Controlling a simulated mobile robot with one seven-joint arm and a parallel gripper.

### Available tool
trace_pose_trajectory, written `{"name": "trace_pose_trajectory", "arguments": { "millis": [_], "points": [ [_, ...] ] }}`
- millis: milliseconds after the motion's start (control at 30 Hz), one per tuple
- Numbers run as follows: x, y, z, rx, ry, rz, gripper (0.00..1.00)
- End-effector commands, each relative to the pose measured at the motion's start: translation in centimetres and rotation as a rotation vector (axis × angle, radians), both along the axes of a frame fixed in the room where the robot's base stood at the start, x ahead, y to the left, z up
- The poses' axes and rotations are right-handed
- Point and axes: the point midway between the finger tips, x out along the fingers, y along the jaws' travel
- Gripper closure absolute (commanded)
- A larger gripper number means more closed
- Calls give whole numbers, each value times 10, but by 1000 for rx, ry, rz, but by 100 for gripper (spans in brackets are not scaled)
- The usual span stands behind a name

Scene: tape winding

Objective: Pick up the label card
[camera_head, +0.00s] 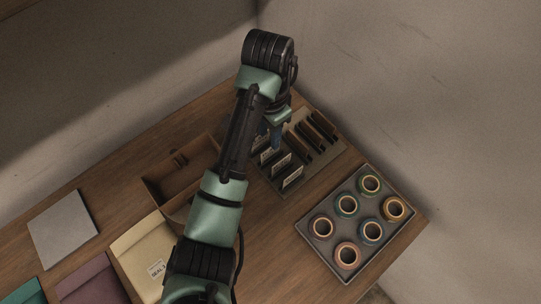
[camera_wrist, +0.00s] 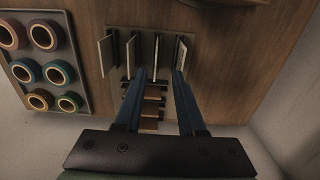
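Several pale label cards stand upright in a row in a slotted rack (camera_head: 333,152). In the head view the nearest card (camera_head: 292,177) is at the rack's front end, with another card (camera_head: 281,163) behind it. In the wrist view the row runs left to right, with a leftmost card (camera_wrist: 106,55) and a middle card (camera_wrist: 156,57). My gripper (camera_wrist: 159,74) is open, its two blue fingers apart, with the middle card standing between their tips in the picture. I cannot tell whether either finger touches a card. My arm partly hides the rack in the head view.
A grey tray (camera_head: 315,254) with several tape rolls sits right of the rack. An open brown box (camera_head: 160,190) is left of my arm. A grey pad (camera_head: 62,229) and coloured envelopes (camera_head: 92,281) lie further left. Walls stand behind the table.

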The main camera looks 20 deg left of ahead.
Motion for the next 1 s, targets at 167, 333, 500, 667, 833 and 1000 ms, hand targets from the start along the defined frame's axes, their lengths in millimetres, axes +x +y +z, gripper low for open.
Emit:
{"name": "trace_pose_trajectory", "arguments": {
  "millis": [167,333,500,667,833,1000],
  "points": [
    [-2,-1,-15,0,2,2,61],
    [-7,-5,-40,-1,3,3,61],
    [-6,-5,-57,1,-1,1,61],
    [-6,-5,-59,2,-1,1,61],
    [-6,-5,-59,1,-2,1,77],
    [-6,-5,-58,1,-2,0,100]
  ]
}}
